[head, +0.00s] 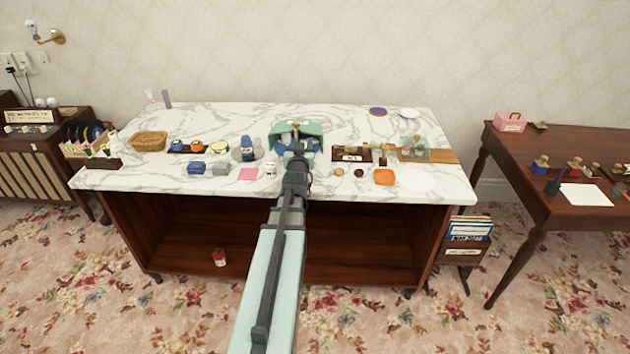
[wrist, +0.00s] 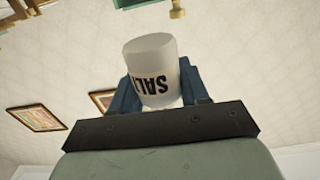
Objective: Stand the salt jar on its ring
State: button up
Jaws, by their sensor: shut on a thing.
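The salt jar (wrist: 155,72) is a white cylinder with black SALT lettering, which reads upside down in the wrist view. My gripper (wrist: 158,98) is shut on it, with a blue finger on each side. In the head view my gripper (head: 296,148) is over the marble-topped table, in front of a green open-fronted housing (head: 284,128); the jar cannot be made out there. I cannot tell which item is the jar's ring. Round flat items include a purple disc (head: 378,111) and a white one (head: 410,113) at the back right.
The marble table (head: 330,187) is crowded. Left of my gripper are a basket (head: 149,140), blue containers (head: 196,168), a pink square (head: 248,174) and a small white jar (head: 270,169). To the right are a dark tray (head: 345,156), an orange dish (head: 384,177) and a wooden board (head: 443,156).

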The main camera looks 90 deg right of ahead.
jog(key=shift+s+d+r+m+g, duration=0.1)
jog(key=shift+s+r+m+g, duration=0.3)
jog(key=shift+s+g, duration=0.6)
jog(key=shift+s+r+m+g, duration=0.1)
jog(key=shift+s+m+g, duration=0.5)
jog(key=shift+s, duration=0.7)
jog(key=shift+f, duration=0.1)
jog(key=shift+f, duration=4.7)
jog(key=shift+f, duration=0.15)
jog(key=o, duration=1.1)
